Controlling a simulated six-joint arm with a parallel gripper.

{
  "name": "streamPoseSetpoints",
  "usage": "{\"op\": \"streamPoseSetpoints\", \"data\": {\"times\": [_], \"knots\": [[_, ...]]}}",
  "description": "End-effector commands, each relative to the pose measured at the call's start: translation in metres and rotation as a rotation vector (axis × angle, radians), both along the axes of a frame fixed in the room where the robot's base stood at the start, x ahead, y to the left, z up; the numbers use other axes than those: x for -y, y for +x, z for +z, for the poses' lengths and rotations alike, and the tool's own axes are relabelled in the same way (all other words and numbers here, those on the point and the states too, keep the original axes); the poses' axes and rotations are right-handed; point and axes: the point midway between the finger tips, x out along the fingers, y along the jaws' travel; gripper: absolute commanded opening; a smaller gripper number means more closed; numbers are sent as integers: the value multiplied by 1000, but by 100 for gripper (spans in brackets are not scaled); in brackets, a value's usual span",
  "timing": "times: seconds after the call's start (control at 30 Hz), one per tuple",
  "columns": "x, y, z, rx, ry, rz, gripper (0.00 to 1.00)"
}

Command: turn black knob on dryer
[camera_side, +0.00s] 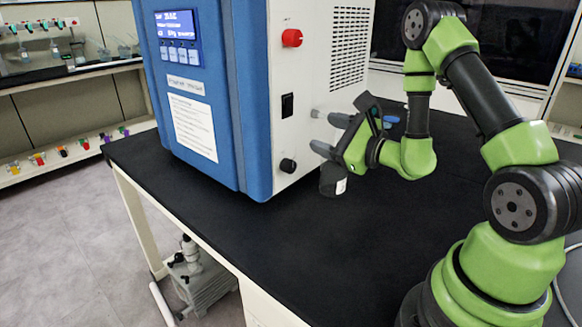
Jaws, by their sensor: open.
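The black knob (288,166) sits low on the white side panel of the blue and white freeze dryer (215,110). My gripper (318,132) is to the right of the knob, open, with its grey fingers pointing left toward the side panel. The lower finger is close to the knob but appears apart from it. The upper finger lies a little higher and to the right. Nothing shows between the fingers. Whether the upper finger touches the panel cannot be told from this view.
A red knob (292,38) and a black rocker switch (287,105) are above the black knob on the same panel. The black bench top (270,235) is clear in front of the dryer. A pump (198,275) stands below the bench.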

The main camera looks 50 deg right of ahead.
Motion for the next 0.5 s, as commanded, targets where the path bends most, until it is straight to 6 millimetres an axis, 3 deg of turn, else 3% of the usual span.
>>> {"op": "streamPoseSetpoints", "data": {"times": [0.03,0.3,0.5], "knots": [[1,0,-15,-7,9,-2,61],[1,0,-81,-4,6,-1,61],[1,0,-109,-1,2,1,61]]}}
